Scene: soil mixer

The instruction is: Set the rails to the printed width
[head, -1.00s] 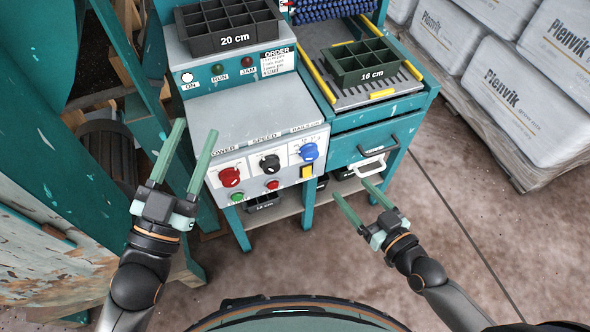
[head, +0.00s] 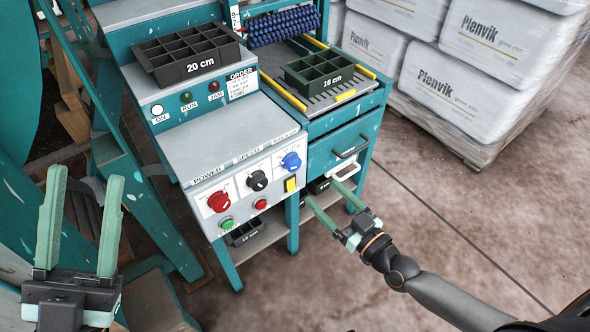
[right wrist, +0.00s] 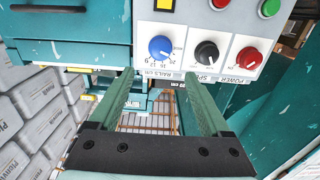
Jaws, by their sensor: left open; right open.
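The blue rails knob (head: 291,161) is at the right of the control panel's dial row, above a yellow switch (head: 290,184). It also shows in the right wrist view (right wrist: 160,47), with a printed scale around it. The yellow rails (head: 283,90) flank the slatted bed, where a 16 cm tray (head: 320,70) sits. The order card (head: 242,84) is too small to read. My right gripper (head: 325,203) is open and empty, below and right of the panel, apart from the knob. My left gripper (head: 80,223) is open and empty at the lower left.
A 20 cm tray (head: 187,52) sits on the machine's upper shelf. A black speed knob (head: 257,180) and a red power knob (head: 220,201) are beside the blue one. A drawer with a handle (head: 352,148) is at the right. Stacked white bags (head: 440,80) stand behind; the floor at right is clear.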

